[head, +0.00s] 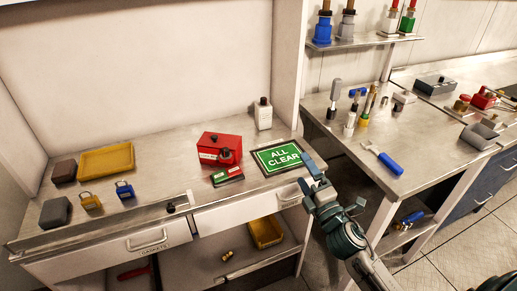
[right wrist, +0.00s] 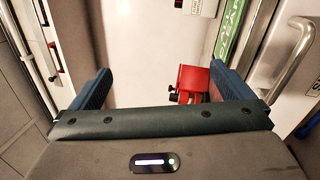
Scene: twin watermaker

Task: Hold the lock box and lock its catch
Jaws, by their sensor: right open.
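The red lock box (head: 220,143) sits on the left bench, with a dark catch-like part (head: 226,155) on its front. My right gripper (head: 314,178) is at the bench's front right corner, right of the box and apart from it. In the right wrist view my right gripper (right wrist: 160,88) has its two blue fingers wide apart with nothing held. A red boxy thing with dark parts (right wrist: 193,82) shows near the right finger; I cannot tell if it is the lock box. My left gripper is not in view.
A green ALL CLEAR sign (head: 279,157) lies between the box and my right gripper. A small green-and-red item (head: 227,176) lies before the box, and a white bottle (head: 263,114) stands behind. Padlocks (head: 125,190) and a yellow tray (head: 107,161) are at left.

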